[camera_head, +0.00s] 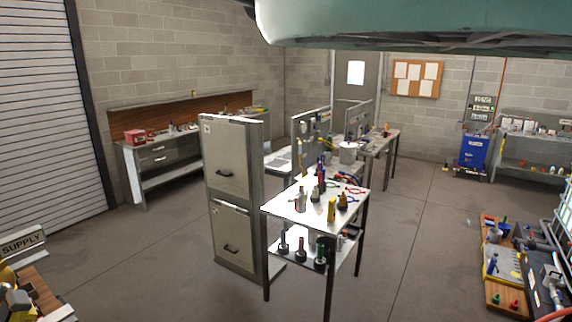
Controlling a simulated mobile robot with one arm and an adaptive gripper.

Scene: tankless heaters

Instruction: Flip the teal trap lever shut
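I cannot make out a teal trap lever in this view. A work board (502,265) with pipe pieces and small coloured parts lies at the lower right. Beside it, grey pipework (552,274) runs along the right edge and is partly cut off. These parts are too small to tell whether one is a lever. My gripper is not in view.
A large pale teal rounded shape (420,22) hangs across the top. A grey cabinet (231,170) and a tool table (283,209) with bottles stand mid-room. A blue cabinet (473,152) stands at the back right. The floor (415,225) between table and right-hand board is clear.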

